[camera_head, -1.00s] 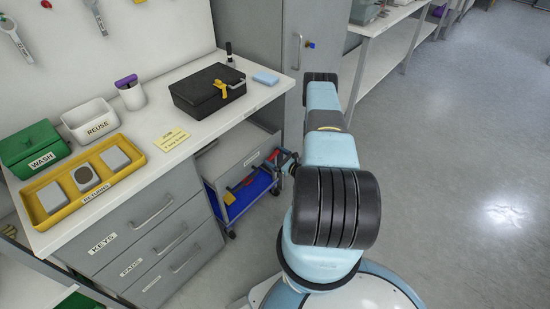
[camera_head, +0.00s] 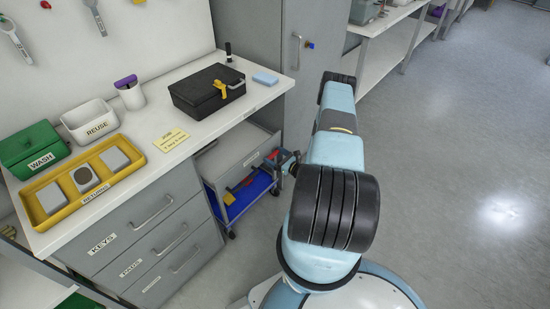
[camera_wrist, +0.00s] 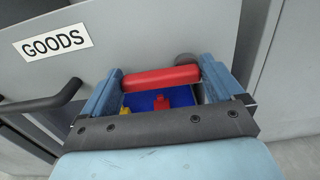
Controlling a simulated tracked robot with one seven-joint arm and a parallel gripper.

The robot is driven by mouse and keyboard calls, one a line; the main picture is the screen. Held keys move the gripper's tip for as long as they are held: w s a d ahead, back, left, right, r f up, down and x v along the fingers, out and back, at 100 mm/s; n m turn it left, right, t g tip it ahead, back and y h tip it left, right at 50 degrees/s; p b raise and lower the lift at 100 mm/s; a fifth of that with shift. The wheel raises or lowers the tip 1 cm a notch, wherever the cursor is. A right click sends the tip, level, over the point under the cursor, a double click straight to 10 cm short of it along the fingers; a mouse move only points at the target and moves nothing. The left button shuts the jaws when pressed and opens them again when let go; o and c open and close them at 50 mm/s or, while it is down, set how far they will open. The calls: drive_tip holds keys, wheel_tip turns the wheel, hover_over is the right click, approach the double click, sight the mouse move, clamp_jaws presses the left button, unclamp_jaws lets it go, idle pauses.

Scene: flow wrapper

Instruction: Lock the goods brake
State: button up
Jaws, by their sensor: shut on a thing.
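The goods trolley (camera_head: 222,160) stands under the counter, to the right of the drawers. Its GOODS label (camera_wrist: 57,42) shows on the grey panel in the wrist view. A red bar (camera_wrist: 160,77), which looks like the brake lever's grip, lies across between the fingers of my gripper (camera_wrist: 160,84). My gripper is shut on it, with one finger at each end. In the head view my gripper (camera_head: 285,162) is at the trolley's right edge, small and partly hidden by my arm. The brake's mounting is not clearly visible.
A black handle (camera_wrist: 48,103) sticks out left of my gripper. The trolley's blue tray (camera_head: 243,198) holds red and yellow items. A grey cabinet (camera_head: 262,45) stands behind on the right. The counter (camera_head: 215,125) overhangs the trolley. The floor on the right is clear.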

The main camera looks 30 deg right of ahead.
drive_tip(key=shift+a, duration=0.15)
drive_tip(key=o, duration=1.1)
drive_tip(key=v, duration=1.3)
drive_tip(key=shift+s, duration=0.35)
